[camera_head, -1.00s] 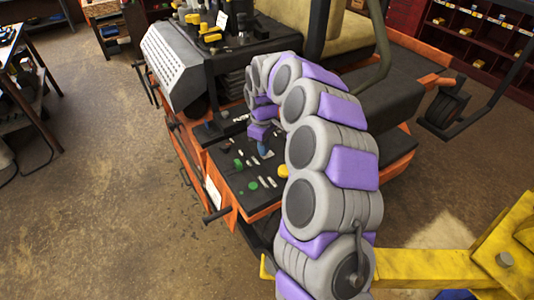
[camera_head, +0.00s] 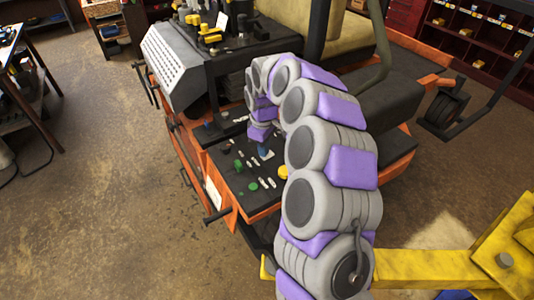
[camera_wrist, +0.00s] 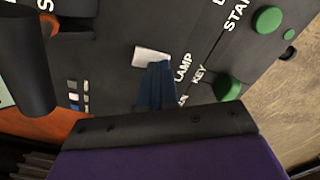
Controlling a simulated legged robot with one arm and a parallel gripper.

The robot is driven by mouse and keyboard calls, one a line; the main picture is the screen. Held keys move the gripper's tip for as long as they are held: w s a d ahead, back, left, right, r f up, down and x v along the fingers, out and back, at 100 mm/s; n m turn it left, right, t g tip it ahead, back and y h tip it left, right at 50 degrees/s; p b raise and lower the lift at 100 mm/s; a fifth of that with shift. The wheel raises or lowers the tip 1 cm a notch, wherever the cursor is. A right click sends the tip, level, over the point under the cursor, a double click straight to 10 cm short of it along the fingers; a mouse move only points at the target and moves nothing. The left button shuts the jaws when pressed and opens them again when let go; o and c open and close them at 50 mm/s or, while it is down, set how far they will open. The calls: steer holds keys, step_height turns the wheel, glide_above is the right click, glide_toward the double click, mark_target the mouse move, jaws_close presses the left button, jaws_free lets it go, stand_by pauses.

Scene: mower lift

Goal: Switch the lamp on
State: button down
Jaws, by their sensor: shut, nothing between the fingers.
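The dark control panel (camera_head: 236,182) of the orange mower carries the printed word LAMP, which shows in the wrist view. A white rectangular piece (camera_wrist: 151,57) lies beside that word, at the fingertips. I cannot tell whether it is a switch or a plate, or which position it is in. My gripper (camera_head: 265,152) points down at the panel, and its blue fingers (camera_wrist: 157,72) are shut with nothing between them. The tips overlap the edge of the white piece; whether they touch it is unclear. No lit lamp can be made out.
Green knobs (camera_wrist: 267,19) and (camera_wrist: 228,88) stand near the START and KEY labels. A yellow knob (camera_head: 284,172) is at the panel's right side. A dark lever (camera_wrist: 28,70) rises at the left of the wrist view. Open floor lies left of the mower.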

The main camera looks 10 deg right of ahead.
steer(key=shift+s+r+p, duration=0.1)
steer(key=shift+r+p, duration=1.35)
steer(key=shift+r, duration=1.65)
